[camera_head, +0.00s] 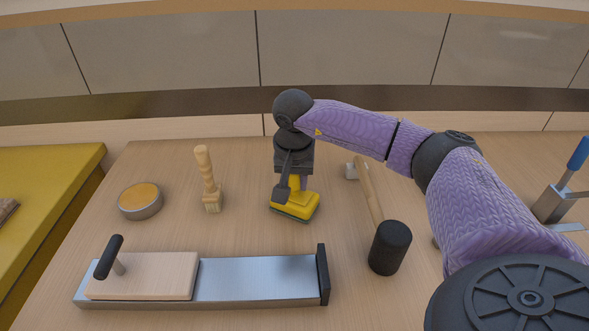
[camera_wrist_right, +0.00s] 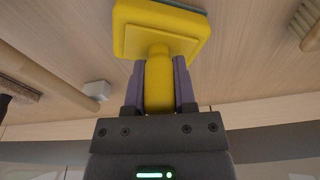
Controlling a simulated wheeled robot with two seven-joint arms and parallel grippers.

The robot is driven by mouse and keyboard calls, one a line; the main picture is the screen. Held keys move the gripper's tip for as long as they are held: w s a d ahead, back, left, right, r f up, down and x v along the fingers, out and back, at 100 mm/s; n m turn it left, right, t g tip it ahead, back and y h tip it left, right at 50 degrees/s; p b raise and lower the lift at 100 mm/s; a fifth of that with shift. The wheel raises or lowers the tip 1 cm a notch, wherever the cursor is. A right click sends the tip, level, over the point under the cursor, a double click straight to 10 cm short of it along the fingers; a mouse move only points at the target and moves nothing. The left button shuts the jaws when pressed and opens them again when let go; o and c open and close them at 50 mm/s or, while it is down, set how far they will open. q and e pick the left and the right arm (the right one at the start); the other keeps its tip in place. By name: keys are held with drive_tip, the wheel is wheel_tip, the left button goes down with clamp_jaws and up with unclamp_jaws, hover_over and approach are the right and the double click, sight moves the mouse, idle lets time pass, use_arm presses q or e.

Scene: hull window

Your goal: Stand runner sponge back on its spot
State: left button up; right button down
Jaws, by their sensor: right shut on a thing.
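The runner sponge (camera_head: 298,205) has a yellow handle and a yellow block with a dark green pad beneath. It is upright near the middle of the wooden table. My right gripper (camera_head: 289,183) comes down on it from above and is shut on its handle. In the right wrist view the sponge's yellow block (camera_wrist_right: 160,32) shows beyond the fingers, with the handle between them. I cannot tell whether the pad touches the table. My left gripper is not in view.
A brush (camera_head: 211,190) and a tin (camera_head: 140,201) stand left of the sponge. A hammer-like tool (camera_head: 390,247) lies right. A metal plate (camera_head: 255,277) with a wooden block (camera_head: 150,277) is in front. A blue-handled clamp (camera_head: 556,200) is far right. Bare table separates the brush and sponge.

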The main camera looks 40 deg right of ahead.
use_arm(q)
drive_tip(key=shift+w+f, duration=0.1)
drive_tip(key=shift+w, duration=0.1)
use_arm(e)
drive_tip(key=shift+f, duration=0.15)
drive_tip(key=shift+c, duration=2)
unclamp_jaws()
drive_tip(key=shift+o, duration=0.3)
drive_tip(key=shift+r+p, duration=0.3)
drive_tip(key=shift+r, duration=0.1)
drive_tip(key=r+p, duration=0.4)
drive_tip(key=r, duration=0.1)
drive_tip(key=s+a+r+p, duration=0.1)
drive_tip(key=r+p, duration=0.1)
drive_tip(key=shift+r+p, duration=0.2)
drive_tip(key=shift+p, duration=0.15)
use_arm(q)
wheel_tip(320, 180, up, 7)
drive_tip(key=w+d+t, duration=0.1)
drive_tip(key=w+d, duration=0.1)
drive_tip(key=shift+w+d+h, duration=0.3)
use_arm(e)
drive_tip(key=shift+f, duration=0.1)
drive_tip(key=shift+w, duration=0.1)
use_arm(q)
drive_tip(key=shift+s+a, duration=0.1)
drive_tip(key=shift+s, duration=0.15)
use_arm(e)
drive_tip(key=shift+d, duration=0.1)
